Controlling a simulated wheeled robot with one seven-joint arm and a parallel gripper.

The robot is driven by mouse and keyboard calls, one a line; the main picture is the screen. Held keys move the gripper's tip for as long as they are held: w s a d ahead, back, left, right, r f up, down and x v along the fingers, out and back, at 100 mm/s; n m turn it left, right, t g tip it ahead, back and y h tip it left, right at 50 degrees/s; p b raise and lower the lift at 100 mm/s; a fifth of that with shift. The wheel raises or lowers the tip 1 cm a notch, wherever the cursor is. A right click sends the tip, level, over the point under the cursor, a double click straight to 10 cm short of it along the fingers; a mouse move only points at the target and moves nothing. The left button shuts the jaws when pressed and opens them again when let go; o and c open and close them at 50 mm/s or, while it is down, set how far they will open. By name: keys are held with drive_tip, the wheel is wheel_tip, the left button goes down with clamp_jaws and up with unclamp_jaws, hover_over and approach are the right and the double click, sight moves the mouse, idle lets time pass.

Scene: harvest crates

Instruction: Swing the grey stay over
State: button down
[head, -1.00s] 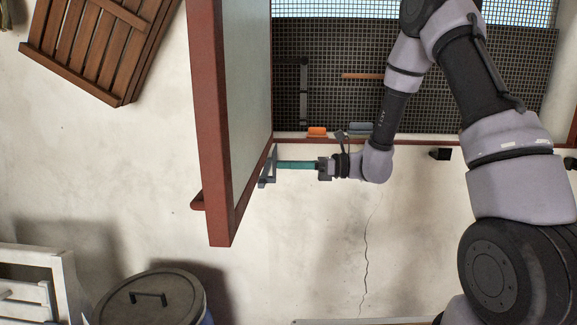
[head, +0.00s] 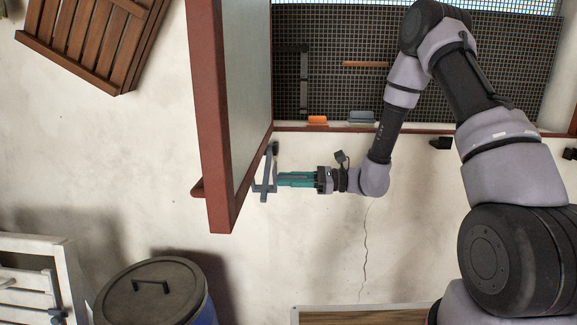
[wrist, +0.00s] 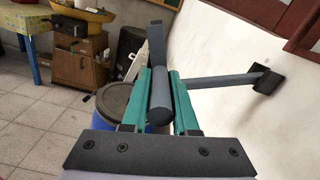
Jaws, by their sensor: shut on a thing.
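The grey stay (head: 272,158) is a slim bar beside the free edge of the red-framed door (head: 222,190) in the head view. In the wrist view its bar (wrist: 225,77) runs to a dark bracket (wrist: 268,80) on the pale wall. A rounded grey handle (wrist: 159,112) points toward the wrist camera, between the teal fingers. My gripper (head: 280,180) is shut on this handle, left of my wrist in the head view. In the wrist view the fingers (wrist: 160,95) lie along both sides of the handle. Part of the stay is hidden behind the fingers.
Orange (head: 317,120) and grey-blue (head: 361,117) items sit at the mesh opening's edge.

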drive_tip(key=shift+w+d+f+n, duration=0.1)
drive_tip(key=shift+w+f+n, duration=2.15)
drive_tip(key=shift+f, duration=0.2)
drive_tip(key=shift+w+d+f+n, duration=0.1)
drive_tip(key=shift+w+f+n, duration=2.1)
drive_tip(key=shift+f, duration=0.2)
drive_tip(key=shift+w+d+f+n, duration=0.1)
drive_tip(key=shift+w+f+n, duration=2.15)
drive_tip(key=shift+f, duration=0.2)
drive_tip(key=shift+w, duration=0.1)
drive_tip(key=c, duration=0.7)
unclamp_jaws()
drive_tip(key=d, duration=1)
drive_tip(key=shift+s+d, duration=0.2)
drive_tip(key=shift+d, duration=0.2)
